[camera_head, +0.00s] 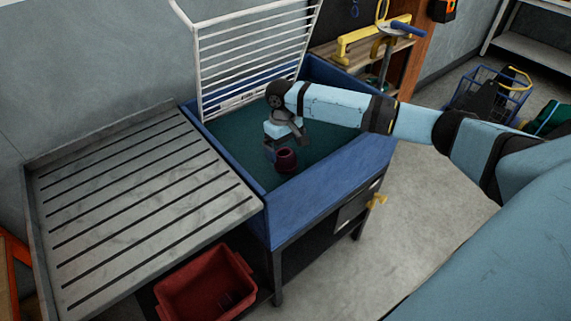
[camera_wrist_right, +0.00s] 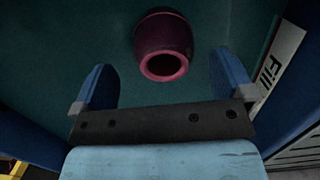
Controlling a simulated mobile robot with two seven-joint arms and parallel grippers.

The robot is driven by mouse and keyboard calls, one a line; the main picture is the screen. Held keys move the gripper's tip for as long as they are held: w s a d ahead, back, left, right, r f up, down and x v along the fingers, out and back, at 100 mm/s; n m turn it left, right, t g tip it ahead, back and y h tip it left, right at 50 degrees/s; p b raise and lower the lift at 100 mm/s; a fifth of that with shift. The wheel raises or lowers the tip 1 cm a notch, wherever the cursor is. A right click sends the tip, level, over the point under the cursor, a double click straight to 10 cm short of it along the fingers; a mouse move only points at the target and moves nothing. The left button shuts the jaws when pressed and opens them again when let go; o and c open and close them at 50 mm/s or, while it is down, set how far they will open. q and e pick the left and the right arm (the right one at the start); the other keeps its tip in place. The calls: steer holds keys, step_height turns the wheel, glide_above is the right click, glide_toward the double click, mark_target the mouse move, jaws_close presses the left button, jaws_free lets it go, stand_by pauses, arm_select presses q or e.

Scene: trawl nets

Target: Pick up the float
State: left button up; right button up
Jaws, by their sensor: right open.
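The float (camera_head: 287,161) is a dark red, barrel-shaped piece with a hole through its end. It lies on the dark green floor of the blue-walled bin (camera_head: 318,194). In the right wrist view the float (camera_wrist_right: 163,45) is ahead of the fingertips, roughly centred between them, with its hole facing the camera. My right gripper (camera_head: 273,152) reaches down into the bin just beside the float in the head view. In the wrist view its two blue fingers (camera_wrist_right: 162,66) are wide apart with nothing between them. My left gripper is not in view.
A white wire rack (camera_head: 255,50) rises at the bin's back. A slatted metal table (camera_head: 135,195) adjoins the bin on the left. A red crate (camera_head: 205,285) sits below.

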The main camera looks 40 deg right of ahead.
mark_target(286, 161)
steer(key=shift+s+a+f+b, duration=0.15)
steer(key=shift+f+b, duration=0.1)
steer(key=shift+f, duration=1.1)
steer(key=shift+s+f+b, duration=0.1)
steer(key=shift+f+b, duration=0.15)
steer(key=shift+f, duration=1.1)
steer(key=c, duration=0.9)
